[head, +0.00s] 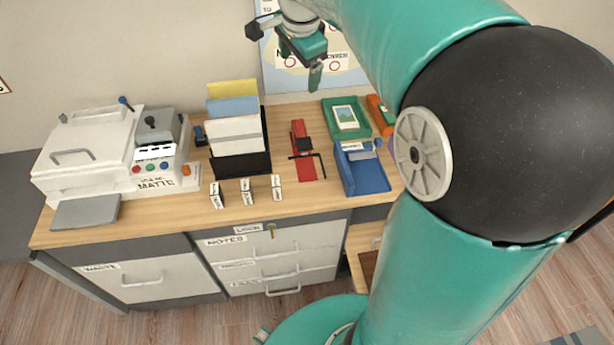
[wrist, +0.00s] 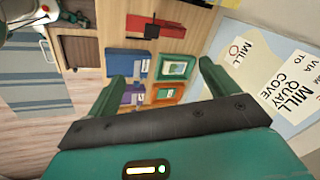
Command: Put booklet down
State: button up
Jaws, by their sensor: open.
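A small pale booklet with a green picture on its cover (head: 346,117) lies flat in the green tray (head: 328,106) at the back right of the wooden counter. It also shows in the wrist view (wrist: 175,68), inside the same tray and between my fingers in the picture. My gripper (head: 315,75) is open and empty, raised above the counter in front of the wall poster. Its two fingers (wrist: 162,72) stand wide apart, and a clear gap shows between them and the tray.
A blue tray (head: 367,179) stands in front of the green one, with an orange tray (head: 378,112) at the right, partly hidden by my arm. A red tool (head: 302,160), a file holder (head: 240,165) and a white machine (head: 92,150) stand leftward. Bare wood shows between them.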

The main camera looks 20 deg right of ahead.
jog(key=s+a+f+n, duration=0.2)
jog(key=s+n, duration=0.3)
jog(key=s, duration=0.3)
jog(key=s+a+f+n+t, duration=0.1)
jog(key=s+a+n, duration=0.3)
jog(key=s, duration=0.4)
jog(key=s+a+f+n+t+y, duration=0.1)
jog(key=s+a+f+n, duration=0.2)
jog(key=s+n, duration=0.4)
jog(key=shift+s, duration=0.5)
